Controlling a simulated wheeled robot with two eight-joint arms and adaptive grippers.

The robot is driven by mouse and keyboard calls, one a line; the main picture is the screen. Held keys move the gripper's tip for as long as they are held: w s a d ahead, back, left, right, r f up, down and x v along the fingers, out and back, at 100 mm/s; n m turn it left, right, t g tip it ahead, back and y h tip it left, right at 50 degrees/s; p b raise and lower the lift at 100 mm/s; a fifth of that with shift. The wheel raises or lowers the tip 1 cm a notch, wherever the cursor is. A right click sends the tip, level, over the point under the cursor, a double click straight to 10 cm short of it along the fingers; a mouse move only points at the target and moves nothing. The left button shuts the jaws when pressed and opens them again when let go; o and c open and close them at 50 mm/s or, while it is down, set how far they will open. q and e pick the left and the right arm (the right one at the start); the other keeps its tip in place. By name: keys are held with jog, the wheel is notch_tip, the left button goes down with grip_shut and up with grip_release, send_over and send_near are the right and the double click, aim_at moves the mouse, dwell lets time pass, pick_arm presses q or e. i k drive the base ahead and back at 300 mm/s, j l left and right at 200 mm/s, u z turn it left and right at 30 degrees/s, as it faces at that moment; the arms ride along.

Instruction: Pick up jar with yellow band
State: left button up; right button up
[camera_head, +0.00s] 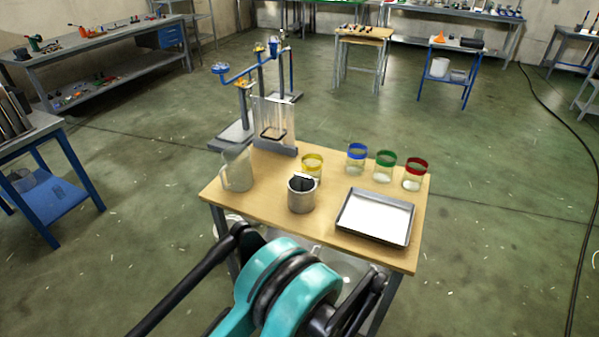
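The jar with the yellow band (312,166) is a clear glass jar standing upright near the back middle of the wooden table (240,200). It stands just behind a grey metal cup (301,197), which hides part of its lower side. No gripper touches the jar. Teal and black links of my own arm fill the bottom middle of the view, in front of the table and apart from the jar. Neither gripper can be made out.
Jars with a blue band (356,158), a green band (385,166) and a red band (414,174) stand right of the yellow one. A metal tray (375,217) lies at front right, a pitcher (237,171) at left. A glassware stand (273,125) rises behind.

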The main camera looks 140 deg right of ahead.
aim_at(312, 163)
jog(key=z, duration=4.7)
